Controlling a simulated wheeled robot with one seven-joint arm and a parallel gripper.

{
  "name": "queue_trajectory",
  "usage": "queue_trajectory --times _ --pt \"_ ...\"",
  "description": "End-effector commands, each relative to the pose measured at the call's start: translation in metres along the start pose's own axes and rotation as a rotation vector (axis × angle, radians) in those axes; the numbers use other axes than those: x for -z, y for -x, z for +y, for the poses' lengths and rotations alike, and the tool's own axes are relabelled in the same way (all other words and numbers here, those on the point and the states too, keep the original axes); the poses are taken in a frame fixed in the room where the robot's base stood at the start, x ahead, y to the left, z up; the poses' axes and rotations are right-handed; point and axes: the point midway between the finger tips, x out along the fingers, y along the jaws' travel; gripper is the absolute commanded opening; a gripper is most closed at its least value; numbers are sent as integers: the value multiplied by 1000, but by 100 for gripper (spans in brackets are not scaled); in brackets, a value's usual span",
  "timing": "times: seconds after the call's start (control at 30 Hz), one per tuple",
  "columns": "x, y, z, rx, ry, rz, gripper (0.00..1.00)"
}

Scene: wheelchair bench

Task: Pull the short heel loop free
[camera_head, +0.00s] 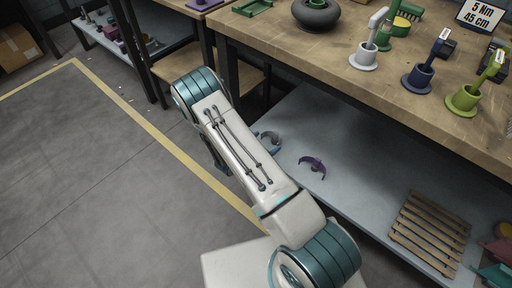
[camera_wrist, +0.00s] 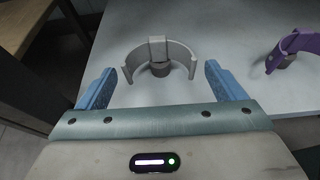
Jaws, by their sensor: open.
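A grey, C-shaped heel loop (camera_wrist: 157,47) with a square tab at its middle stands on the lower shelf, on or against a small brownish peg. I cannot tell from the pictures which one is called short. My gripper (camera_wrist: 160,75) is open and empty, its blue fingers either side of the grey loop's lower part, apparently not touching it. In the head view my arm mostly hides the gripper.
The wooden bench top (camera_head: 310,60) overhangs the pale lower shelf (camera_head: 345,140). A slatted wooden rack (camera_head: 428,232) lies at the shelf's right. Coloured holders and a dark round cushion (camera_head: 316,13) stand on the bench. The floor at left is clear.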

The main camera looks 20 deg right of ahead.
Motion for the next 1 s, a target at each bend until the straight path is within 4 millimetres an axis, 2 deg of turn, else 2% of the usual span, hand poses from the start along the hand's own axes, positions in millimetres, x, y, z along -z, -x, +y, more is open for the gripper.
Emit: queue_trajectory --times 0.03,0.2,0.4,0.57,0.83,0.87,0.9,1.0 --pt "3 -12 0 1 -2 -1 90" --pt "3 -43 1 -1 -2 -1 90" --pt "2 -68 2 -5 1 -1 90" --pt "1 -77 2 -5 1 0 90" --pt "0 -78 3 -6 1 0 90" --pt "0 -78 3 -6 1 -1 87" --pt "0 -78 3 -6 1 0 76" --pt "0 -78 3 -6 1 0 52"
